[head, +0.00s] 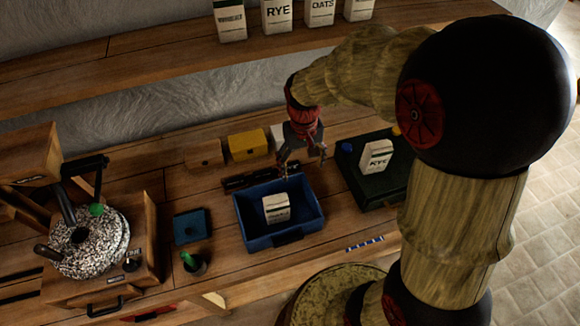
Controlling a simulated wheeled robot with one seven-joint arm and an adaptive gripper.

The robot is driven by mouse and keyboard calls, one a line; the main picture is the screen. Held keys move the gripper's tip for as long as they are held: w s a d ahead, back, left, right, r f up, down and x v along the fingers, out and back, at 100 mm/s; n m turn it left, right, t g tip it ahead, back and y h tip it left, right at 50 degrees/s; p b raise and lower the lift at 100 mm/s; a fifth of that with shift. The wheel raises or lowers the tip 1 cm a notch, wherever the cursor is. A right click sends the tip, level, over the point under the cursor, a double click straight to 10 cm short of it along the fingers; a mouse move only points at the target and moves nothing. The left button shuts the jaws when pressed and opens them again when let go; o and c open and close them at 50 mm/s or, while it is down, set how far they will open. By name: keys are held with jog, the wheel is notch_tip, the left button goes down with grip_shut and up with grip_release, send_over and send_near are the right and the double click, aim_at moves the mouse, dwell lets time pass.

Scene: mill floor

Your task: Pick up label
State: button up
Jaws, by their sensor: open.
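No thing can be surely told as the label. A small flat strip with blue and white bands (365,243) lies near the front edge of the wooden bench, right of the blue tray. A white bag with dark print (276,208) is in the blue tray (256,238). My gripper (304,165) is open and points down above the back of the tray. Nothing shows between its fingers. The strip is apart from it, lower right in the picture.
A white bag marked RYE (377,155) stands on a dark scale-like box (372,188). A stone mill (90,243) is at left, with a blue square (192,226) and a green-topped item (192,262) nearby. A yellow box (248,144) is behind the tray. Bags line the shelf (160,45).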

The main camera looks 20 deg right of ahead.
jog(key=w+f, duration=0.7)
send_over(290, 164)
jog(key=shift+s+a+r+t, duration=0.15)
jog(key=shift+s+t, duration=0.05)
jog(key=shift+t, duration=0.1)
jog(key=f, duration=0.7)
jog(key=shift+w+f+b, duration=0.25)
jog(key=shift+f+b, duration=0.05)
jog(key=shift+b, duration=0.05)
jog(key=c, duration=0.3)
jog(key=c, duration=0.9)
